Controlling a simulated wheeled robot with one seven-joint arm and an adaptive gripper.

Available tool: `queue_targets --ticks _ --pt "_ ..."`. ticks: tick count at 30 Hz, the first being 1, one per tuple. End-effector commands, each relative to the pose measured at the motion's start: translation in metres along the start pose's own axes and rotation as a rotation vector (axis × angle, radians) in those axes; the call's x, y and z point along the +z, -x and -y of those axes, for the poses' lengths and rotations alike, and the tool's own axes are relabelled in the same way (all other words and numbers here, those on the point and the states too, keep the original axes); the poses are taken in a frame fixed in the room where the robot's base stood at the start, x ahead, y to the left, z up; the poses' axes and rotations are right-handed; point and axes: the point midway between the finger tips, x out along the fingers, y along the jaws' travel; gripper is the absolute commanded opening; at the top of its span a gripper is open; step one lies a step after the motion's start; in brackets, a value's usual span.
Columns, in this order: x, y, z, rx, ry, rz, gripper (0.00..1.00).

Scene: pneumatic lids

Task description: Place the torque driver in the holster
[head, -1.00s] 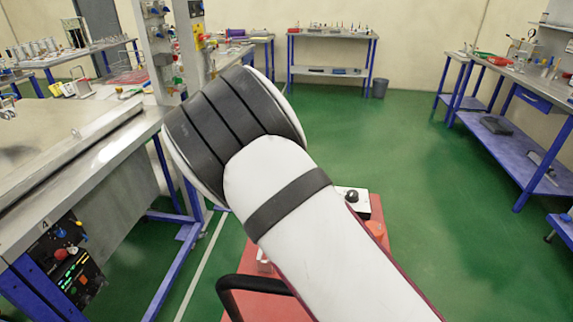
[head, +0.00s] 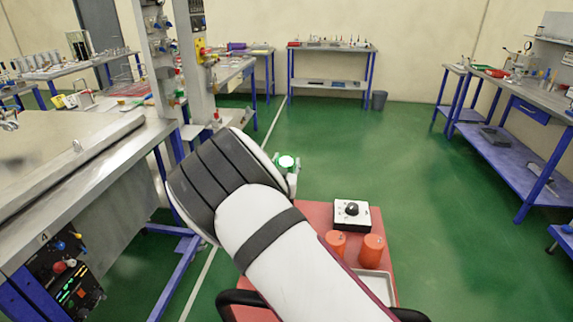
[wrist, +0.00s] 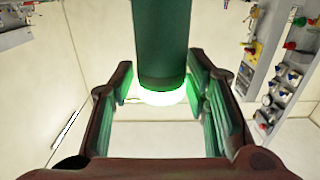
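The torque driver appears as a dark green cylinder (wrist: 160,45) with a glowing pale end in the wrist view. Most of my gripper and the driver's body are hidden there by my arm. I cannot identify the holster for certain in either view.
A red cart top (head: 318,217) carries a white box with a black knob (head: 351,213), two orange cylinders (head: 372,251) and a pale tray (head: 378,284). A metal workbench (head: 75,180) and a valve post (head: 198,60) stand left. Green floor is open to the right.

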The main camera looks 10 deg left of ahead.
Motion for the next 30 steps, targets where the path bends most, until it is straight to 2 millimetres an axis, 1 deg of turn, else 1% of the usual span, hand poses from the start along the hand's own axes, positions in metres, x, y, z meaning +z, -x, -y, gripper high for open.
queue_targets --ticks 9,13,17,24,27,30 --pt "-0.001 0.000 0.000 0.000 0.000 0.000 0.50" --pt "-0.001 0.010 0.001 0.000 -0.001 0.001 0.50" --pt "-0.001 0.031 0.001 -0.001 -0.001 0.002 0.50" --pt "-0.001 0.081 0.001 -0.001 0.000 0.002 0.50" --pt "-0.001 0.098 0.000 -0.001 0.000 0.002 0.50" --pt "-0.001 0.110 0.001 -0.001 -0.001 0.000 0.50"
